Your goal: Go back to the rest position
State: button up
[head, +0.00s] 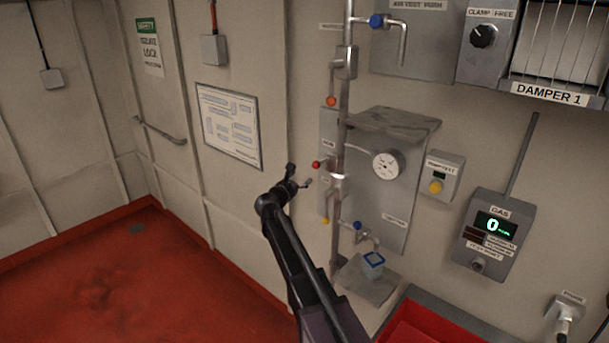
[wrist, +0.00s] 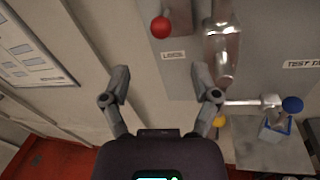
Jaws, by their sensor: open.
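My gripper (head: 298,181) is raised in front of the wall, just left of the vertical metal pipe in the head view. In the wrist view my gripper (wrist: 160,85) has its two fingers spread wide apart with nothing between them. Its fingers look apart from the red knob (wrist: 161,27) and the pipe (wrist: 222,50). My arm reaches up from the bottom of the head view.
A pipe (head: 341,210) carries small valves and a gauge (head: 386,165) on its panel. A blue-rimmed container (head: 373,262) stands on a shelf (head: 367,283) below. A gas box (head: 493,233) hangs at right. Red floor (head: 110,275) at left is clear.

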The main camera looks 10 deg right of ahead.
jog(key=shift+s+a, duration=0.15)
dwell(0.3)
jog(key=s+d+f+m+g+y+b, duration=0.1)
jog(key=s+d+f+m+g+b, duration=0.1)
jog(key=s+d+f+m+g, duration=0.4)
jog(key=s+d+f+m+g+y+b, duration=0.1)
jog(key=s+d+f+m+g+y, duration=0.15)
jog(key=s+f+m, duration=0.65)
jog(key=s+a+f+m+g+y+b, duration=0.2)
jog(key=s+f+m+y, duration=0.2)
jog(key=s, duration=0.6)
jog(key=s+a+f+m+g+y+b, duration=0.2)
jog(key=s+f+m, duration=0.4)
jog(key=s, duration=0.5)
jog(key=shift+s+a+f+m+g+y, duration=0.2)
jog(key=shift+m+g+y, duration=0.3)
jog(key=shift+g+y, duration=0.35)
